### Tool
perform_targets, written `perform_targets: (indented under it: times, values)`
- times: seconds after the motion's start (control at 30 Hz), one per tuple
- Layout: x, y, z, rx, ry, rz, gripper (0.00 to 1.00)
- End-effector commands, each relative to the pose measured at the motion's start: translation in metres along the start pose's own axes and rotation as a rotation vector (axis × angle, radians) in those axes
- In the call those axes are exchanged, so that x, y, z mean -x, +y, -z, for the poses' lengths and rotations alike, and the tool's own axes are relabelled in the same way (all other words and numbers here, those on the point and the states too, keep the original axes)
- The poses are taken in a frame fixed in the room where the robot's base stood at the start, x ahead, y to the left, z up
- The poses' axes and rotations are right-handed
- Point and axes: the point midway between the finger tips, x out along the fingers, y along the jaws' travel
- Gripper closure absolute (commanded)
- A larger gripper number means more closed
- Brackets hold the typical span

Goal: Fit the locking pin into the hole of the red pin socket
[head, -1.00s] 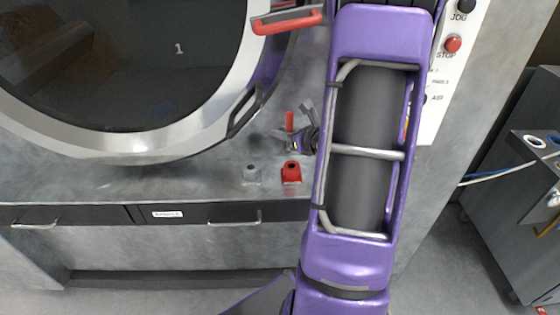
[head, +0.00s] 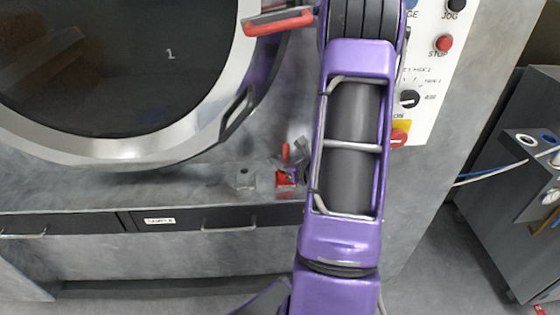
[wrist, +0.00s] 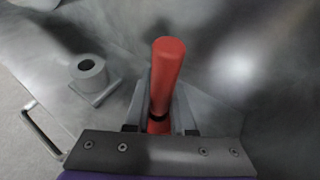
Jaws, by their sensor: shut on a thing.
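The locking pin (wrist: 168,66) has a red cylindrical handle. My gripper (wrist: 160,108) is shut on it, with a grey finger on each side. In the head view the red handle (head: 286,152) stands nearly upright above the red pin socket (head: 283,179), which sits on the metal ledge. My gripper and arm partly cover the socket there. In the wrist view a bit of red (wrist: 158,126) shows below the pin between the fingers, probably the socket. The pin's lower end and the hole are hidden, so I cannot tell whether the pin is in the hole.
A grey socket (head: 245,179) with an open hole stands on the ledge just left of the red one. The round washer door (head: 225,110) and its red handle (head: 278,23) are above. A control panel (head: 425,90) is at the right. The ledge further left is clear.

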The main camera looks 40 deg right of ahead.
Motion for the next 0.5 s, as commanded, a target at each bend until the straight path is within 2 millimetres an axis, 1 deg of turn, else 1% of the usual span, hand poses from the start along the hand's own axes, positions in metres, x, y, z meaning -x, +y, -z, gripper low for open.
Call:
perform_targets:
  times: [0.23, 0.27, 0.3, 0.4, 0.5]
  values:
    - [-0.0019, 0.0001, 0.0042, 0.001, -0.001, -0.001, 1.0]
    - [-0.0011, 0.0001, 0.0026, 0.001, 0.0, -0.001, 0.72]
    - [-0.001, 0.0001, 0.0024, 0.0, 0.0, -0.001, 0.65]
    - [-0.001, 0.0002, 0.0024, 0.0, 0.0, -0.001, 0.47]
    - [-0.0011, 0.0002, 0.0024, 0.0, 0.0, -0.001, 0.47]
